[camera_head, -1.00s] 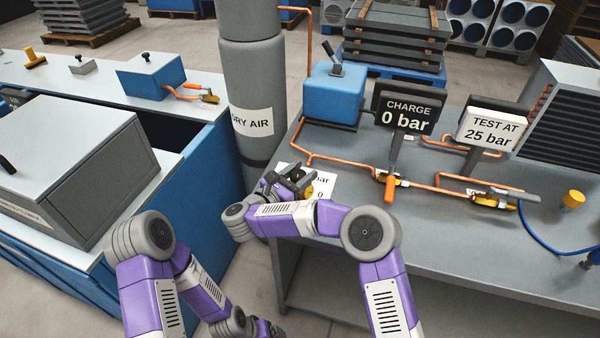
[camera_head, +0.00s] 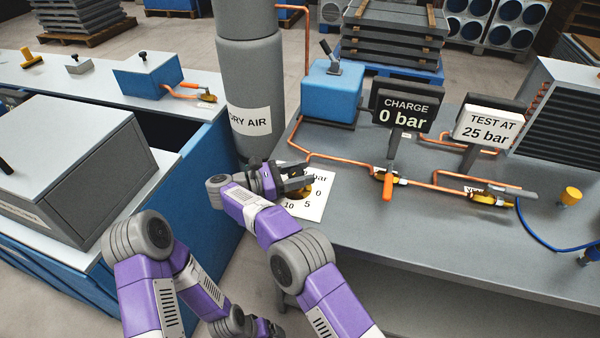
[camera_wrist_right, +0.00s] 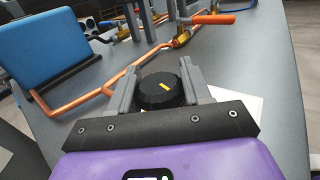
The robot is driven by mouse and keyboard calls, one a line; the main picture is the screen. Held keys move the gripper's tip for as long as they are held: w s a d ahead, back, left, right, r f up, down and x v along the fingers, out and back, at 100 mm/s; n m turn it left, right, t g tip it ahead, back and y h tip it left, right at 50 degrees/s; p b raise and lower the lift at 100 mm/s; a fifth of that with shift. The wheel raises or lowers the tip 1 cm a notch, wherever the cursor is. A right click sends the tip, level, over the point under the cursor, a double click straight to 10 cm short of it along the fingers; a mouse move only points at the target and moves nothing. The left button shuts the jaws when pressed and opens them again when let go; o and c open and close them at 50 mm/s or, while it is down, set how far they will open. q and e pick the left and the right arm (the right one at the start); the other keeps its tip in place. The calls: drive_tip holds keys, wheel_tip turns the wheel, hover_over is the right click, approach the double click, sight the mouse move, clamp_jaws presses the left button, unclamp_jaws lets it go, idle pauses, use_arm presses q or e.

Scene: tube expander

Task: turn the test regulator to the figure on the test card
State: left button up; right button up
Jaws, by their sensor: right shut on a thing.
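In the head view the right gripper (camera_head: 296,182) covers most of the knob. The white dial sheet (camera_head: 316,210) under it shows "bar", 0, 5 and 10; its other figures are hidden. The pointer's figure cannot be read. The test card (camera_head: 486,128) reads "TEST AT 25 bar". The charge display (camera_head: 406,111) reads "0 bar".
Copper pipes and a valve with an orange handle (camera_head: 388,188) lie right of the dial sheet. A blue box with a lever (camera_head: 332,92) stands behind. The grey dry air column (camera_head: 250,90) rises close to the left. The bench front (camera_head: 400,245) is clear.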

drive_tip(key=shift+f, duration=0.35)
